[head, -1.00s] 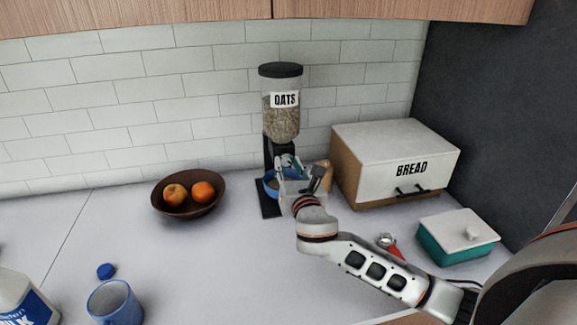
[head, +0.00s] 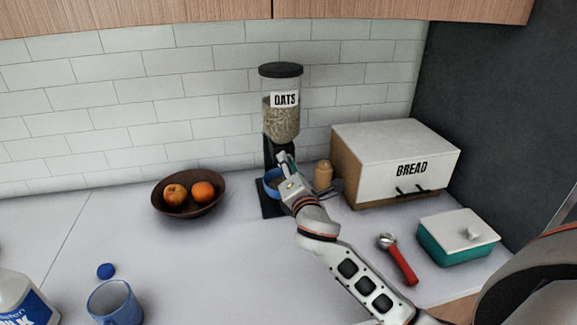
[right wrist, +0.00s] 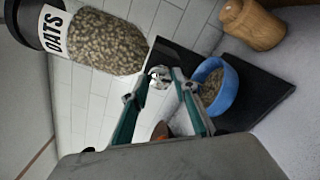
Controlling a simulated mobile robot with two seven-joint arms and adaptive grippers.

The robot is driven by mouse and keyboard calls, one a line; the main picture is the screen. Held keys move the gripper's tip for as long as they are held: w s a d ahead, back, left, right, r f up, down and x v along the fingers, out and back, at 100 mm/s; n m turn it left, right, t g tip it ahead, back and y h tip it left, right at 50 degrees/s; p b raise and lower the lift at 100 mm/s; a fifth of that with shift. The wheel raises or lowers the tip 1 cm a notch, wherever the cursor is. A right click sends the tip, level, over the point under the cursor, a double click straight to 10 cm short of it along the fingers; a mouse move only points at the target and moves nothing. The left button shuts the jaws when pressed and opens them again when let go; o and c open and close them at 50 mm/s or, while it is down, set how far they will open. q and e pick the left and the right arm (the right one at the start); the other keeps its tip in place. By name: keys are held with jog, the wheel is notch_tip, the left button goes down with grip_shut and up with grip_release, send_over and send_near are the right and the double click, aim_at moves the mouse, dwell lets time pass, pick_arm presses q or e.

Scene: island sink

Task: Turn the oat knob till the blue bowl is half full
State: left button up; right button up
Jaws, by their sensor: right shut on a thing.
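The oat dispenser (head: 284,122), a clear jar marked OATS with a black lid, stands on a black base against the wall. Its oats also show in the right wrist view (right wrist: 100,42). My right gripper (head: 283,160) is at the dispenser's front, shut on the small metallic oat knob (right wrist: 158,75), which the fingers mostly hide in the head view. The blue bowl (right wrist: 223,92) sits on the base under the outlet, with oats (right wrist: 211,85) inside; their exact level is hard to tell. In the head view the bowl (head: 269,187) is partly behind my gripper. My left gripper is out of view.
A wooden grinder (head: 323,176) and a bread box (head: 385,165) stand right of the dispenser. A fruit bowl (head: 188,207) is left. A red-handled tool (head: 402,264) and a teal butter dish (head: 455,243) lie front right. A blue mug (head: 113,304) stands front left.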

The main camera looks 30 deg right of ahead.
jog(key=shift+m, duration=1)
jog(key=o, duration=1.1)
jog(key=v, duration=1.2)
